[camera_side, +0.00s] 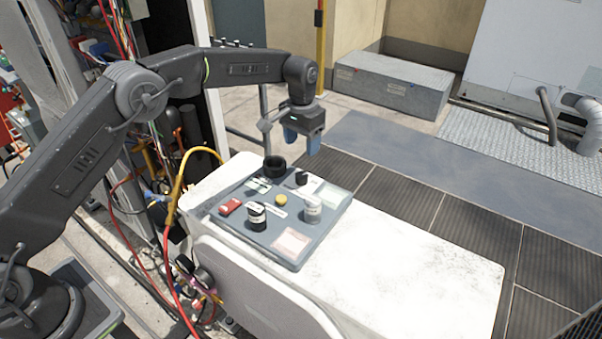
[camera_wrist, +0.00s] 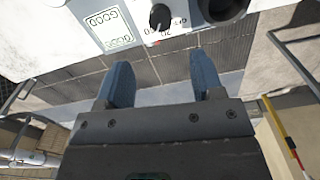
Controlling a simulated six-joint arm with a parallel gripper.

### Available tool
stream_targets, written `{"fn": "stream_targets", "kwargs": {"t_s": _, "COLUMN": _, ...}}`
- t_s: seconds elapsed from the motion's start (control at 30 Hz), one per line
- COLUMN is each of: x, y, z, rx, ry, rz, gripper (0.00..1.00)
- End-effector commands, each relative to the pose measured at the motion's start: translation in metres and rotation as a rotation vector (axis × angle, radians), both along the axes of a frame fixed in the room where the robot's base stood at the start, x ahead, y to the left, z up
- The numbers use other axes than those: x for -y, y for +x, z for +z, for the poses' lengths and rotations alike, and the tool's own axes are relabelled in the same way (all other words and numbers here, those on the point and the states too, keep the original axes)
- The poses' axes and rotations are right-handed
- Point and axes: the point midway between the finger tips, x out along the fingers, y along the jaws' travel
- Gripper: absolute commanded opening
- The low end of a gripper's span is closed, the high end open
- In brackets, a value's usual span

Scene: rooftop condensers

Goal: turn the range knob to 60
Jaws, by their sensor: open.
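A small black knob (camera_side: 301,178) stands near the far edge of a grey panel (camera_side: 238,190). In the wrist view the knob (camera_wrist: 160,17) is at the top, beside a white scale label (camera_wrist: 172,29) with upside-down printed numbers; its exact setting is too small to read. I take it to be the range knob. My gripper (camera_side: 302,142) hangs above and beyond the panel's far edge, with blue fingers apart and nothing between them. In the wrist view my gripper (camera_wrist: 160,62) lies below the knob, not touching it.
The panel also carries a black cup (camera_side: 275,167), a red block (camera_side: 230,206), a yellow button (camera_side: 281,199), a black-and-white cylinder (camera_side: 257,217) and a pale cylinder (camera_side: 312,208). The white housing top (camera_side: 410,260) is clear at right. Cables (camera_side: 175,180) hang at left.

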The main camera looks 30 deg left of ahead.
Motion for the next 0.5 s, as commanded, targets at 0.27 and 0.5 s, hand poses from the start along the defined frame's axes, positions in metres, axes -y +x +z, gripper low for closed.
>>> {"fn": "stream_targets", "kwargs": {"t_s": 0.27, "x": 0.0, "y": -0.001, "z": -0.06, "rx": -0.005, "ry": 0.0, "rz": 0.003, "gripper": 0.61}}
{"fn": "stream_targets", "kwargs": {"t_s": 0.5, "x": 0.0, "y": 0.0, "z": -0.095, "rx": -0.003, "ry": -0.001, "rz": 0.004, "gripper": 0.61}}
